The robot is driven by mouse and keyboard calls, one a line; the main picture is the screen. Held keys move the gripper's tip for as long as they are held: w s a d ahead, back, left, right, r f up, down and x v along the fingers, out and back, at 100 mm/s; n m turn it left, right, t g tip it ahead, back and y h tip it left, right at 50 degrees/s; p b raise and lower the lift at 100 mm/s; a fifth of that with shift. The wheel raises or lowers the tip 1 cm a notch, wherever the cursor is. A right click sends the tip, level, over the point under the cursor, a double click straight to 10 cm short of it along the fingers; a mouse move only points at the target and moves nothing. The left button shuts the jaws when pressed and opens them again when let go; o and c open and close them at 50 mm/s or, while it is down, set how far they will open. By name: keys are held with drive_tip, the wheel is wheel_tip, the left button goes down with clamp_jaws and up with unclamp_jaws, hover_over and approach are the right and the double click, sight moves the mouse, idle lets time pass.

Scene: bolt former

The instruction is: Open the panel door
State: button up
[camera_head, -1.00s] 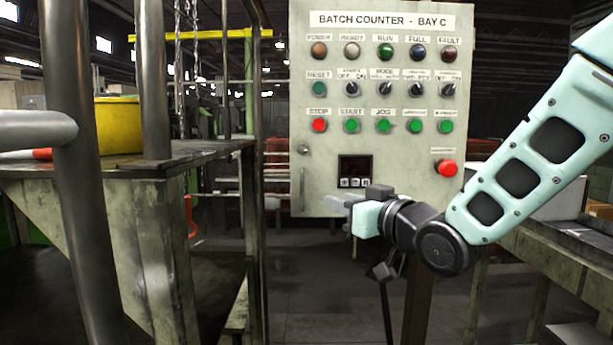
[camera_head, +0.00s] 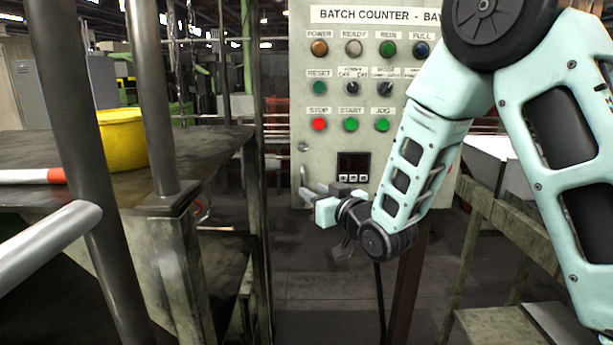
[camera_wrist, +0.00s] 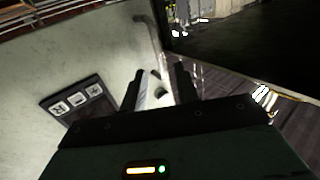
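The panel door is the pale grey-green front (camera_head: 318,155) of the batch counter box, facing me with its lights, knobs and buttons. It looks shut. A slim upright handle (camera_head: 302,176) is at its lower left edge, below a small round lock (camera_head: 303,147). My gripper (camera_head: 306,194) is in front of the lower left corner, fingers pointing left close to the handle's lower end. In the wrist view the fingers (camera_wrist: 160,82) are apart, with the handle (camera_wrist: 151,38) running down the panel edge towards the gap between them. I cannot tell whether they touch it.
A worn metal table (camera_head: 90,180) with a yellow bin (camera_head: 122,140) and thick grey posts (camera_head: 150,90) stands at left, close to the panel's left side. A metal bench (camera_head: 500,215) stands at right behind my arm. The floor below the panel is open.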

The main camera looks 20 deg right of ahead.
sight(307, 187)
drive_tip(key=shift+p+x, duration=0.6)
drive_tip(key=shift+x, duration=1.4)
clamp_jaws()
